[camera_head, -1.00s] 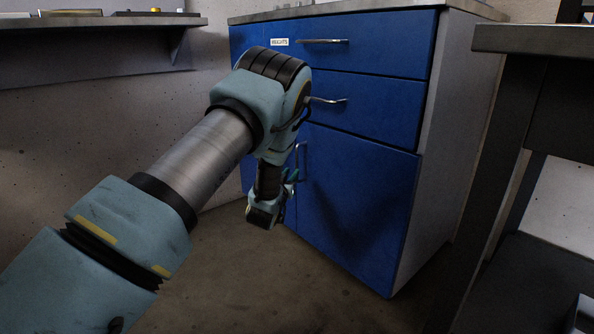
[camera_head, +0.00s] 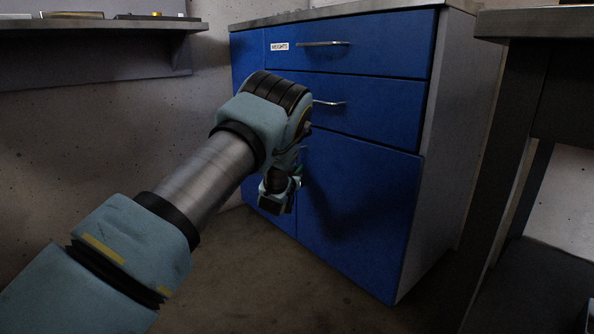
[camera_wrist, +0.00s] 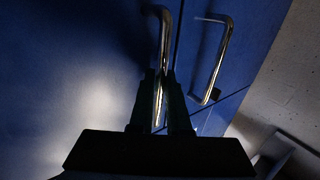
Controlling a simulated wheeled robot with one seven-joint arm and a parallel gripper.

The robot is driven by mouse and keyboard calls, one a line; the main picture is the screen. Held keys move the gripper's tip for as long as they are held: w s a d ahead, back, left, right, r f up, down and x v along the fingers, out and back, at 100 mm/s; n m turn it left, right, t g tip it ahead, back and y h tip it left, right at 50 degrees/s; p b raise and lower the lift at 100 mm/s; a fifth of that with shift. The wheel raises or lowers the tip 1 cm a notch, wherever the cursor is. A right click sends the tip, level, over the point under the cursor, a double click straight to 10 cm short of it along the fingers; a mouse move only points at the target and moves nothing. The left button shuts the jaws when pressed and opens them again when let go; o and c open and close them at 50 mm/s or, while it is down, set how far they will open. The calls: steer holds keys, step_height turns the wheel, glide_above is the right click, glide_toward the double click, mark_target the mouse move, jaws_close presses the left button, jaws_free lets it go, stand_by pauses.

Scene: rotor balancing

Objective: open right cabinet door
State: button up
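The blue right cabinet door (camera_head: 360,205) is shut, below the drawers in the head view. In the wrist view, this door (camera_wrist: 75,85) fills the left side. Its upright metal handle (camera_wrist: 165,35) runs down between the two dark fingers of my gripper (camera_wrist: 159,80). The fingers stand close on either side of the handle. I cannot tell whether they press on it. In the head view my gripper (camera_head: 280,190) is at the door's left edge, partly hidden by my wrist. The other door's handle (camera_wrist: 225,50) is to the right in the wrist view, outside the fingers.
Two blue drawers with bar handles (camera_head: 323,43) are above the door; the top one has a white label (camera_head: 279,46). A dark workbench (camera_head: 535,45) stands right of the cabinet. A shelf (camera_head: 95,27) is on the left wall. The floor (camera_head: 290,300) before the cabinet is clear.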

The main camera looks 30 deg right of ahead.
jaws_close()
stand_by(1.0)
steer(key=shift+a, duration=0.1)
